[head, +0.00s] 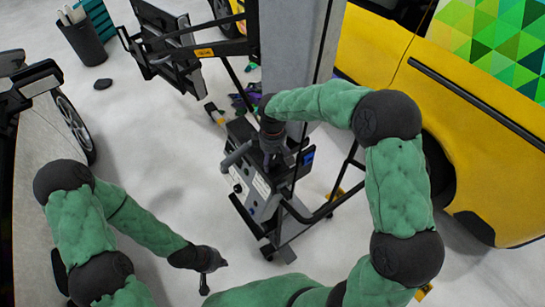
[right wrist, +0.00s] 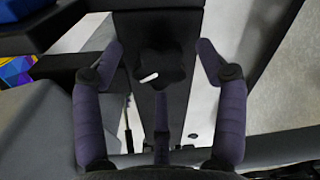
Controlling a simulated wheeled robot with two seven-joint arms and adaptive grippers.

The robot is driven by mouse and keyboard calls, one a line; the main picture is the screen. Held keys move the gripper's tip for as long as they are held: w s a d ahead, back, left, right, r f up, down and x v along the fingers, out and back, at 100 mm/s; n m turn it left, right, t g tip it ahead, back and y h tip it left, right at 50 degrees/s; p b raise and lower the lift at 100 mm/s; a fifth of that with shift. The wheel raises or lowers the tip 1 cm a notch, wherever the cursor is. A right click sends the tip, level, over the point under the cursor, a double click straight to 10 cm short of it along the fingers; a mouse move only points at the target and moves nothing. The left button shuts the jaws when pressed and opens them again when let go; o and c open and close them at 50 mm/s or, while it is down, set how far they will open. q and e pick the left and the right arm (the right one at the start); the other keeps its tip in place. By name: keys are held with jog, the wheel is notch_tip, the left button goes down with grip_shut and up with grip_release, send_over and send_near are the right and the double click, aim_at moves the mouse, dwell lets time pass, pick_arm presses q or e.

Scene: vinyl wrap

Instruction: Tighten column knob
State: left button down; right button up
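The column knob (right wrist: 160,70) is a black star-shaped knob with a white mark, on a dark column in the right wrist view. My right gripper (right wrist: 160,62) is open, with one purple-padded finger on each side of the knob and a gap to both. In the head view my right gripper (head: 277,157) is beside the column (head: 288,60), above a grey and black unit on a wheeled stand. The knob is hidden there. My left gripper (head: 208,284) hangs over the floor at the lower left, away from the stand, too small to tell its opening.
A yellow car (head: 480,130) with a green patterned panel stands at the right. A dark bin (head: 84,42) with rolls is at the upper left, beside a black wheeled frame (head: 175,45). Pale floor (head: 140,130) is free left of the stand.

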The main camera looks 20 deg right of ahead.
jog(key=c, duration=0.9)
jog(key=shift+c, duration=0.2)
